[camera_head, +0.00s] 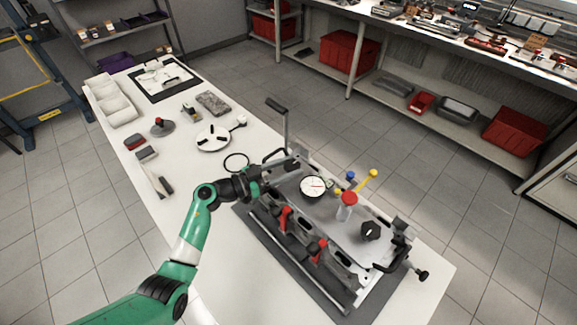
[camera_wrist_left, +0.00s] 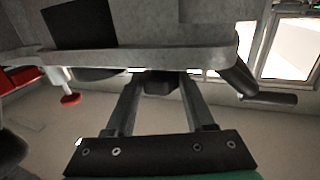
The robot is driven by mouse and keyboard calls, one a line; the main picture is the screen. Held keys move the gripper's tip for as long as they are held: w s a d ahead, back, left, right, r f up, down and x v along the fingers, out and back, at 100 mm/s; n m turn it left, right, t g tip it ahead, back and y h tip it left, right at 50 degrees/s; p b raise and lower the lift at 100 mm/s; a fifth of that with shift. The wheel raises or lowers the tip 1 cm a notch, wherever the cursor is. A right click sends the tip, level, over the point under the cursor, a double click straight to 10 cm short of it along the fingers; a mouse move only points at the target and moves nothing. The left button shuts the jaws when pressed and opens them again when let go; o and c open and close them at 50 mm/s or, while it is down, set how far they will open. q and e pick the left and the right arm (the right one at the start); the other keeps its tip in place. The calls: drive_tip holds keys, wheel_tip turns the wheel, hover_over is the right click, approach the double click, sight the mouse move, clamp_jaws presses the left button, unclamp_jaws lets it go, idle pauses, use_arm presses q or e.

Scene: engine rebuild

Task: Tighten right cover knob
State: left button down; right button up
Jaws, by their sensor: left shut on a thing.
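The grey cover fixture (camera_head: 325,216) lies on a dark mat on the white table. A black star-shaped knob (camera_head: 372,231) stands free near its right end. My left gripper (camera_head: 284,168) is at the fixture's far left end, largely side-on in the head view. In the left wrist view, its two fingers (camera_wrist_left: 158,88) are shut on a dark knob-like part (camera_wrist_left: 158,80) below a grey plate edge (camera_wrist_left: 150,58). Most of that part is hidden by the fingers and plate. My right gripper is not in view.
A round dial gauge (camera_head: 312,187), a red-topped knob (camera_head: 348,199) and red clamp handles (camera_head: 284,218) stand close on the fixture. An upright black-handled lever (camera_head: 279,108) rises behind my gripper. Loose parts and a white tray (camera_head: 113,104) lie farther back.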

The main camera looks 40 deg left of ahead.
use_arm(q)
drive_tip(key=shift+a+r+m+g+h, duration=0.15)
drive_tip(key=shift+m+g+h, duration=0.15)
drive_tip(key=shift+m+h, duration=0.35)
drive_tip(key=shift+f+m+g+h+b, duration=0.3)
drive_tip(key=shift+m+g+h, duration=0.25)
drive_tip(key=shift+h, duration=0.5)
drive_tip(key=m+g+h+b, duration=0.1)
drive_tip(key=b, duration=0.2)
drive_tip(key=m+g+h+b, duration=0.1)
drive_tip(key=h+b, duration=0.1)
drive_tip(key=shift+w+a+f+m+g+h+b, duration=0.1)
drive_tip(key=shift+w+m+g+h+b, duration=0.05)
drive_tip(key=shift+m+g+h+b, duration=0.2)
drive_tip(key=shift+r+m+g+h+b, duration=0.25)
drive_tip(key=shift+m+g+b, duration=0.1)
drive_tip(key=shift+b, duration=0.25)
drive_tip(key=shift+c, duration=1.3)
unclamp_jaws()
